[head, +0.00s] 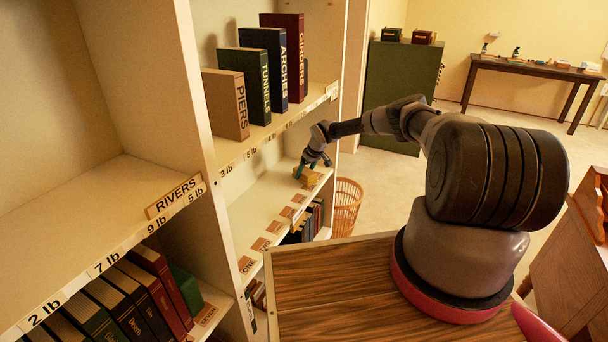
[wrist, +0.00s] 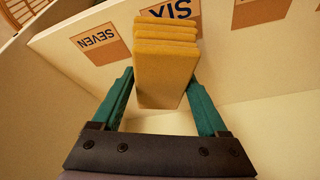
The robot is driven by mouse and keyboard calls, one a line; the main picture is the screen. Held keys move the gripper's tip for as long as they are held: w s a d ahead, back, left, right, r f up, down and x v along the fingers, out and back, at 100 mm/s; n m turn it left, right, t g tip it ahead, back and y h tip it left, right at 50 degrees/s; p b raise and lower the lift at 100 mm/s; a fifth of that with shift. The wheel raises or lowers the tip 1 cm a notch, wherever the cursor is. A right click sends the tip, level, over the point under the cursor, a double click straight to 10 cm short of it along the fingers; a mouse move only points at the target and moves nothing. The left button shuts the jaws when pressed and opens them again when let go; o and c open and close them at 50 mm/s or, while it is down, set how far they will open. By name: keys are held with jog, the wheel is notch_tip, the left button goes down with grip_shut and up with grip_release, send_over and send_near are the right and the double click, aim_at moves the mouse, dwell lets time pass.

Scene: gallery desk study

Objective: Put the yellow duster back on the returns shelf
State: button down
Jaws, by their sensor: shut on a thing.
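The yellow duster (wrist: 163,70), a ridged yellow block, is between the two teal fingers of my gripper (wrist: 162,82) in the wrist view. My gripper is shut on it. In the head view the duster (head: 308,178) shows small at the far end of a cream shelf (head: 262,205), below my gripper (head: 303,168). The shelf has brown number cards along its front edge. In the wrist view the cards SIX (wrist: 170,10) and SEVEN (wrist: 98,42) lie just beyond the duster. I cannot tell whether the duster touches the shelf. No label reading returns is legible.
Upright books, including PIERS (head: 227,104) and GIRDERS (head: 290,55), stand on the shelf above. More books (head: 314,216) are below the carded shelf. A wicker basket (head: 346,205) stands on the floor beyond. The carded shelf is bare apart from its cards.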

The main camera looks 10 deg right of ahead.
aim_at(305, 170)
jog(key=shift+w+a+f, duration=0.15)
jog(key=shift+f, duration=0.3)
grip_release()
jog(key=shift+v, duration=3.75)
